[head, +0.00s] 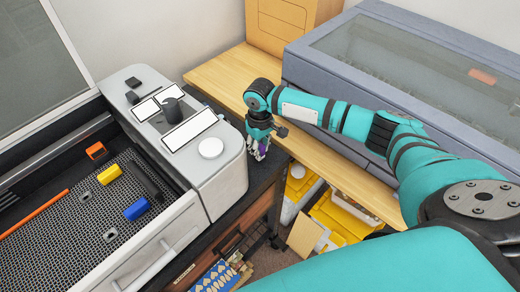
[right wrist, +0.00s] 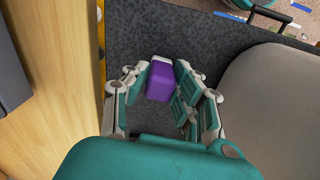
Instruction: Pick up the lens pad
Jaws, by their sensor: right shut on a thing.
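The lens pad shows as a small purple block (right wrist: 160,82) between the fingers of my right gripper in the right wrist view. In the head view only a little purple (head: 257,157) shows at the fingertips. My right gripper (head: 259,152) points down, shut on the pad, over the narrow dark surface (head: 262,179) beside the white machine. Whether the pad touches that surface is hard to tell. My left gripper is not in view.
The white machine (head: 232,178) stands close on the left of my right gripper, with a mesh bed (head: 75,225) holding small coloured blocks. A wooden ledge (head: 215,75) and a grey lidded case (head: 300,65) lie behind and right. Yellow bins (head: 340,215) sit below.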

